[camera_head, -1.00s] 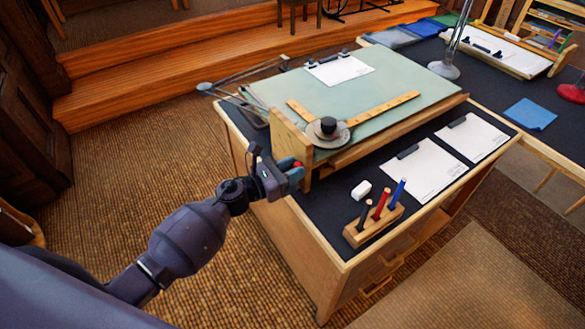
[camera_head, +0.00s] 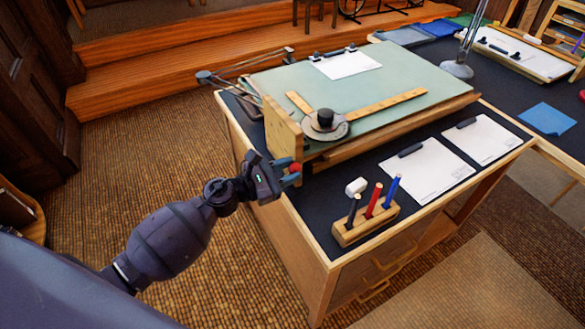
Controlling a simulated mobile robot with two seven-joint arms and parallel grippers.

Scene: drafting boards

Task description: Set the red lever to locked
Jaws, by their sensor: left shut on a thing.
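The red lever shows only as a small red knob (camera_head: 295,168) at the near left end of the tilted drafting board (camera_head: 390,85), by its wooden side panel (camera_head: 279,132). My left gripper (camera_head: 291,176) reaches in from the left and is shut on the red lever, with its fingers around the knob. The gripper and wrist hide most of the lever, and I cannot read any lock marking. My right gripper is not in view.
A round dial with a black knob (camera_head: 325,119) and rulers lie on the board. Carpet is clear at left.

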